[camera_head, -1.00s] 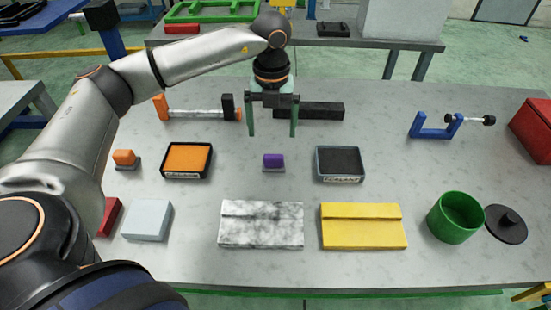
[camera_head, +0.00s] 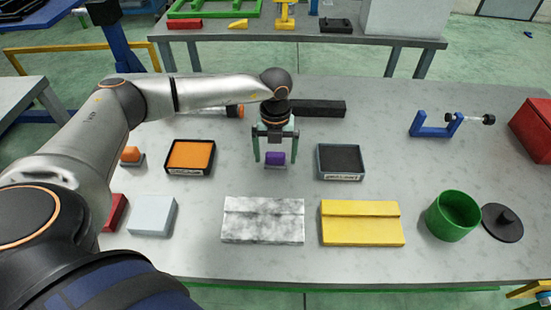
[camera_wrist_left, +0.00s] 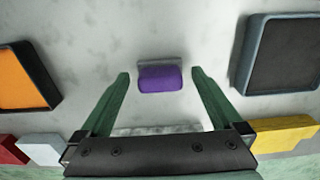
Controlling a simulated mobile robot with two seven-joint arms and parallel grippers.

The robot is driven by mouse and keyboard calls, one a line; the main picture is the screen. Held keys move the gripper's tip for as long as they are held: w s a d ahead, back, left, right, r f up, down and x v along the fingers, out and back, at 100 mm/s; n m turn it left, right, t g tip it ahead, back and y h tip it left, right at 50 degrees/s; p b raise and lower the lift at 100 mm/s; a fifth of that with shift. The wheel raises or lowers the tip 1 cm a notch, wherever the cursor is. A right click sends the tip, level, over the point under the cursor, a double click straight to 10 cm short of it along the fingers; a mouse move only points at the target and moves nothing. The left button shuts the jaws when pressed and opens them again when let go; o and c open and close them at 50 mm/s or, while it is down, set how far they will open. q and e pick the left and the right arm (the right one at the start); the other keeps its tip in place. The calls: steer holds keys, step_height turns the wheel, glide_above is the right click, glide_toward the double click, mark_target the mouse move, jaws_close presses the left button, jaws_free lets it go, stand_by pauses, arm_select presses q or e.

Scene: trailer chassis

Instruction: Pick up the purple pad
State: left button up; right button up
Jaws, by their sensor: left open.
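The small purple pad (camera_head: 275,158) sits on a thin grey base on the grey table, between the orange tray and the black tray. It also shows in the left wrist view (camera_wrist_left: 160,78), just beyond the fingertips and centred between them. My left gripper (camera_head: 275,160) is open, with its green fingers pointing down on either side of the pad. In the left wrist view the open fingers (camera_wrist_left: 159,75) have clear gaps to the pad on both sides. Nothing is held. My right gripper is not in view.
An orange-filled tray (camera_head: 190,157) stands left of the pad and a black-filled tray (camera_head: 340,161) right of it. A marbled block (camera_head: 263,220), a yellow block (camera_head: 361,223) and a green cup (camera_head: 453,215) stand nearer the front. A black bar (camera_head: 320,108) lies behind.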

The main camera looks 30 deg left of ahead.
arm_select(q)
steer(key=shift+c, duration=0.2)
steer(key=shift+r, duration=0.1)
jaws_close()
stand_by(0.4)
steer(key=shift+r, duration=0.65)
steer(key=s+d+r+b, duration=0.3)
steer(key=s+d+r, duration=0.6)
steer(key=s+r, duration=0.1)
steer(key=shift+s+d+r, duration=0.15)
steer(key=shift+d+r, duration=0.1)
steer(key=shift+r, duration=0.6)
steer(key=c, duration=0.6)
jaws_free()
steer(key=c, duration=0.8)
